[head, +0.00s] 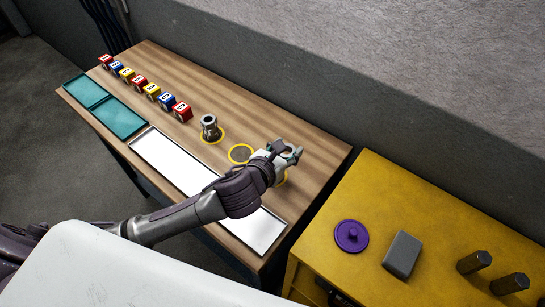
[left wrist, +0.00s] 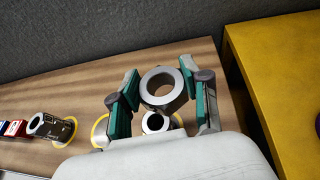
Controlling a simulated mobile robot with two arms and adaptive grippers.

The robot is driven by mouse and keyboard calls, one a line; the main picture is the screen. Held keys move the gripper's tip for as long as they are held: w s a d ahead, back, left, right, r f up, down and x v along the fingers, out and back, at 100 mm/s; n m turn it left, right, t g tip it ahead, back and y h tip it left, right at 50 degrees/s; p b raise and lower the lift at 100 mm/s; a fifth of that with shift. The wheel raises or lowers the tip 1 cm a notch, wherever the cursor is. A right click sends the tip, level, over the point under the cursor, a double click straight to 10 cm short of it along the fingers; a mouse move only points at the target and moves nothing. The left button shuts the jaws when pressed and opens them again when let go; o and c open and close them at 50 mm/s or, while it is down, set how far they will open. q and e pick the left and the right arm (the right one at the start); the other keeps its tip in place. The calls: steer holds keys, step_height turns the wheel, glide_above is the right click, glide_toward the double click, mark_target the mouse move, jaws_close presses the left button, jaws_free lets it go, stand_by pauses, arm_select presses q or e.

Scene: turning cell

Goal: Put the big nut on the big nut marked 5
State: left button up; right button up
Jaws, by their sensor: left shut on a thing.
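My left gripper (head: 287,153) is shut on a grey ring-shaped nut, above the right part of the wooden table. In the left wrist view the held nut (left wrist: 162,88) sits between the green finger pads, its hole facing the camera. Below it in that view is another ring-shaped metal piece (left wrist: 155,122), partly hidden by my gripper, by a yellow circle. I cannot tell whether the two touch. A metal piece (head: 210,127) stands in the left yellow circle; the left wrist view shows dark markings on its side (left wrist: 53,127). No number 5 is readable. My right gripper is out of view.
The middle yellow circle (head: 240,153) looks empty. Several coloured lettered blocks (head: 152,92) stand in a row at the left. Teal trays (head: 118,117) and white panels (head: 172,160) line the front edge. A yellow cabinet (head: 420,215) stands at the right, carrying a purple lid (head: 351,236).

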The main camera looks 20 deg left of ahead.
arm_select(q)
steer(key=a, duration=0.1)
steer(key=a+f, duration=0.1)
steer(key=shift+a+f, duration=0.25)
steer(key=shift+a, duration=0.15)
steer(key=shift+w+a+f, duration=0.1)
steer(key=shift+a+f, duration=0.1)
steer(key=shift+a, duration=0.05)
steer(key=shift+f, duration=0.35)
step_height(320, 180, down, 3)
steer(key=shift+f+p, duration=0.1)
steer(key=shift+p, duration=0.2)
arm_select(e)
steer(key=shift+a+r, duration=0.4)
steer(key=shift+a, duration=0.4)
arm_select(q)
steer(key=shift+f, duration=0.15)
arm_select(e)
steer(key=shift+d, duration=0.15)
arm_select(q)
steer(key=o, duration=1.3)
